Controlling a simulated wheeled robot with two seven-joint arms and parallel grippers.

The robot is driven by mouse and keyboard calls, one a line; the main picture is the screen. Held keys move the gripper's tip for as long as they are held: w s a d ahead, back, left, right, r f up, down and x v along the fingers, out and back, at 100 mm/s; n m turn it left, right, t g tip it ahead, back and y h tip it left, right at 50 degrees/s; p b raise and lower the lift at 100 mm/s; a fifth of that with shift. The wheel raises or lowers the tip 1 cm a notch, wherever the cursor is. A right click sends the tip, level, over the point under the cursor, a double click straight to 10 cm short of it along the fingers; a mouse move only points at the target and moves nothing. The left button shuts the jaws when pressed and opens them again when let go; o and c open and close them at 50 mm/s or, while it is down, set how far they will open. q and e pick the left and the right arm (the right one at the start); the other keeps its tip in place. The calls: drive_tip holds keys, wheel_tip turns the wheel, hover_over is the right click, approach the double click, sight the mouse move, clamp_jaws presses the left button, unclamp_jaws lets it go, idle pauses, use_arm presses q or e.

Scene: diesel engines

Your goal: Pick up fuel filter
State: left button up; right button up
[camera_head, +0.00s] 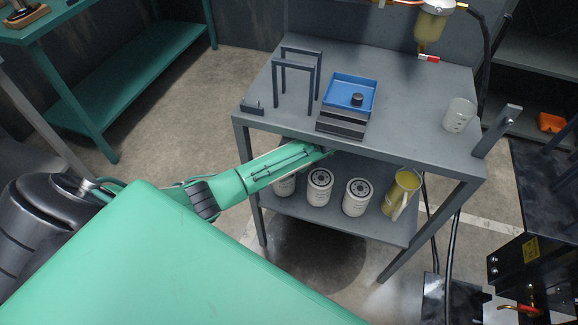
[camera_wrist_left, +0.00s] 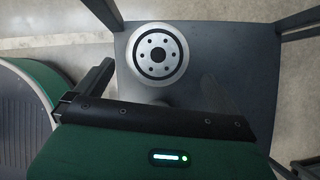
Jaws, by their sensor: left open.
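Three white fuel filters with dark-ringed tops stand upright in a row on the lower shelf (camera_head: 340,222) of the grey table: a left one (camera_head: 284,185) partly behind my arm, a middle one (camera_head: 319,187) and a right one (camera_head: 357,197). My left gripper (camera_head: 325,152) reaches in from the left under the tabletop edge, its fingers mostly hidden in the head view. In the left wrist view, the open gripper (camera_wrist_left: 157,72) has its two fingers apart, with one filter's round top (camera_wrist_left: 157,54) ahead between them. I cannot tell which filter this is. Nothing is held.
The tabletop (camera_head: 415,120) overhangs the shelf closely above my gripper. A yellow jug (camera_head: 401,192) stands right of the filters. On top are a blue tray (camera_head: 349,92), grey frames (camera_head: 298,80) and a clear beaker (camera_head: 459,115). Table legs flank the shelf.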

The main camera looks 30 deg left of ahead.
use_arm(q)
drive_tip(key=b+x, duration=0.1)
drive_tip(key=x, duration=0.6)
drive_tip(key=shift+s+a, duration=0.3)
drive_tip(key=shift+a, duration=0.15)
use_arm(e)
drive_tip(key=v, duration=0.3)
drive_tip(key=shift+w+a, duration=0.1)
drive_tip(key=shift+w, duration=0.25)
use_arm(q)
drive_tip(key=shift+r, duration=0.2)
drive_tip(key=c, duration=1.3)
